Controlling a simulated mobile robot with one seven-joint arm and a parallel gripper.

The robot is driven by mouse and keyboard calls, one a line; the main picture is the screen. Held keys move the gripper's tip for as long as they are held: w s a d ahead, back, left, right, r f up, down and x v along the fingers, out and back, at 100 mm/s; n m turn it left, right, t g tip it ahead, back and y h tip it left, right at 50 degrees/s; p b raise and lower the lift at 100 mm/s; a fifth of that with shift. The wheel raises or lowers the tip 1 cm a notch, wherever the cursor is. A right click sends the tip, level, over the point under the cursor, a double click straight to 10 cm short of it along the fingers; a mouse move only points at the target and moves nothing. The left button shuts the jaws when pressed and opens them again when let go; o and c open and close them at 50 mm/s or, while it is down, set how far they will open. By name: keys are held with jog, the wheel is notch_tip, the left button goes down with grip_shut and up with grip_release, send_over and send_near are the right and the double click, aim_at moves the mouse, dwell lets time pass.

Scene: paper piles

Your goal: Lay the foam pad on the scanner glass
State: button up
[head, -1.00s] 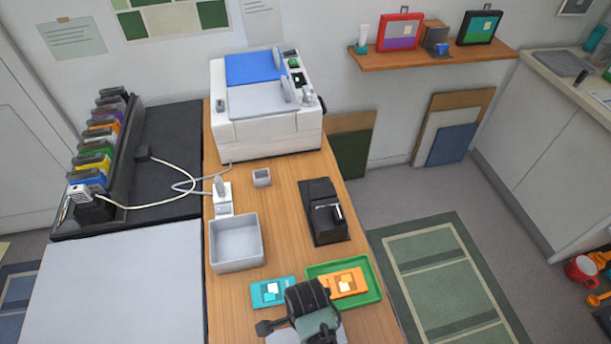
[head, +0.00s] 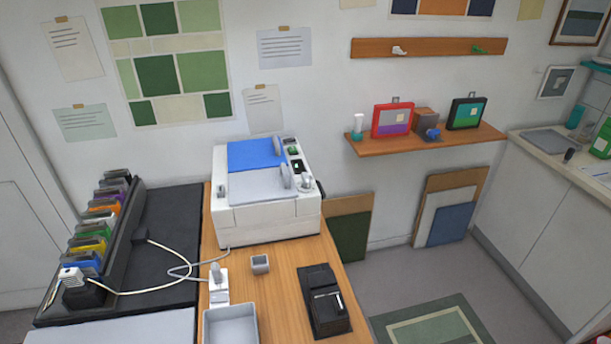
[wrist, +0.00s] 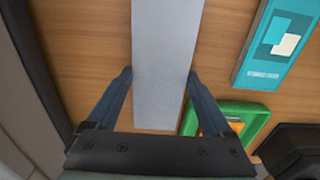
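A pale grey slab, which I take to be the foam pad (wrist: 165,50), lies between the two fingers of my gripper (wrist: 160,75) in the wrist view. Both fingertips appear to touch its long sides. Its upper end runs out of that picture. My gripper and the pad are not in the head view now. The white scanner (head: 262,190) stands at the back of the wooden desk. Its top has a blue panel (head: 257,154) and a light grey panel (head: 255,185); I cannot tell which is the glass. Nothing loose shows on either.
A grey bin (head: 230,325), a small grey cup (head: 260,264), a white plug-like device (head: 217,285) with a cable and a black device (head: 323,300) stand before the scanner. A teal card (wrist: 277,45) and green tray (wrist: 250,110) are right of my gripper.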

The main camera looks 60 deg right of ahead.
jog(key=c, duration=0.7)
jog(key=shift+r, duration=0.1)
